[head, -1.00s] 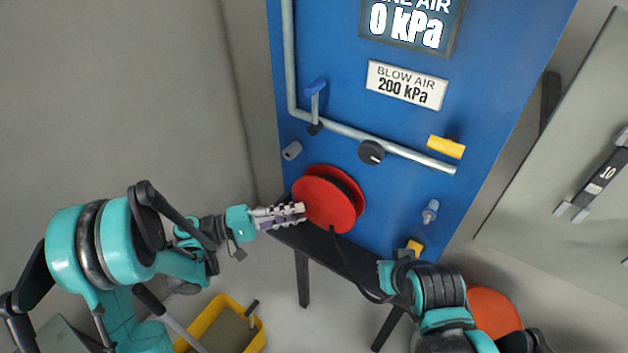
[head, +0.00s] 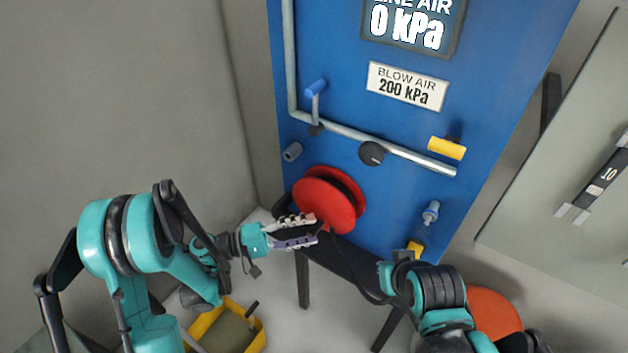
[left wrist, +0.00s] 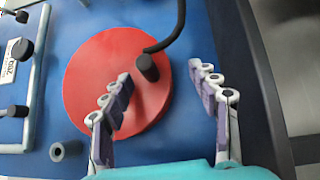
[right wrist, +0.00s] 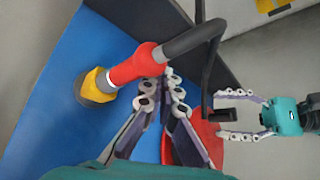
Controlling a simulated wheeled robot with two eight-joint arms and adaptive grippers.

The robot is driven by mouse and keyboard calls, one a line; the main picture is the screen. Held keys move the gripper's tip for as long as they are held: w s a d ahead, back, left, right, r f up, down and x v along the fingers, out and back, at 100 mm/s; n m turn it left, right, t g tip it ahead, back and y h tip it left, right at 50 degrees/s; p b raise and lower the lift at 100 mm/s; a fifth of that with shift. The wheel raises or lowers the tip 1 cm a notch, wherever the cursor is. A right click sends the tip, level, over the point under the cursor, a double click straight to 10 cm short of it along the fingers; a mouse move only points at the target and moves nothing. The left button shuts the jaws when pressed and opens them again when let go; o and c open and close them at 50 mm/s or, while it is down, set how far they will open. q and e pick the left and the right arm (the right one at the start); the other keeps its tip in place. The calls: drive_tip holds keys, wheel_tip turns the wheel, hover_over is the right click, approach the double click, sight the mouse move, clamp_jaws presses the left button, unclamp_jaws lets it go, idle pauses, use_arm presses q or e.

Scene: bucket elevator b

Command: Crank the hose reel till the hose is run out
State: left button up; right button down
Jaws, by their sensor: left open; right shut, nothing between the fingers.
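The red hose reel (head: 325,200) is mounted low on the blue panel. In the left wrist view its disc (left wrist: 100,75) carries a dark crank knob (left wrist: 148,68). My left gripper (head: 312,230) is open at the reel's lower edge, with the knob ahead of and between its spread fingertips; I see no contact. The black hose (left wrist: 178,25) runs off beside the knob. In the right wrist view the hose's red end piece (right wrist: 135,65) meets a yellow fitting (right wrist: 95,85). My right gripper (right wrist: 161,88) is shut and empty, close beside the red end piece; contact is unclear.
The blue panel (head: 400,130) carries pipes, a black knob (head: 372,153), a blue-handled valve (head: 316,90), a yellow handle (head: 446,148) and a display reading 0 kPa. A dark shelf (head: 345,258) juts below the reel. A yellow bin (head: 255,335) and an orange round seat (head: 495,312) stand below.

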use_arm(q)
drive_tip(key=s+a, duration=0.1)
drive_tip(key=a, duration=0.6)
drive_tip(key=shift+d, duration=0.1)
idle(0.4)
